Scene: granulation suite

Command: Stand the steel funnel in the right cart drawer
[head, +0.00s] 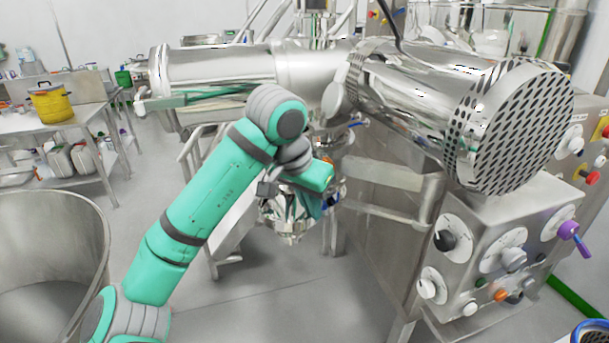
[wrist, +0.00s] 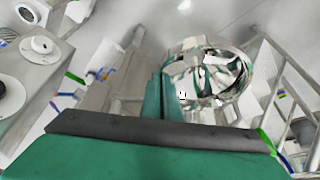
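The steel funnel (wrist: 212,75) is a shiny, mirror-like round piece in the wrist view, just right of my gripper's fingers. My gripper (wrist: 163,98) has two green fingers close together, with the funnel's edge against them. In the head view the funnel (head: 286,214) hangs at my gripper (head: 312,203), above the floor and in front of the steel machine. The exact grip on the rim is partly hidden. I cannot make out the right cart drawer in either view.
A large steel machine with a perforated drum end (head: 520,125) and a knobbed control box (head: 500,250) stands at the right. A round steel vessel (head: 95,235) stands at the left. A table (head: 30,122) with a yellow pot (head: 50,102) is behind it. Open floor lies between.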

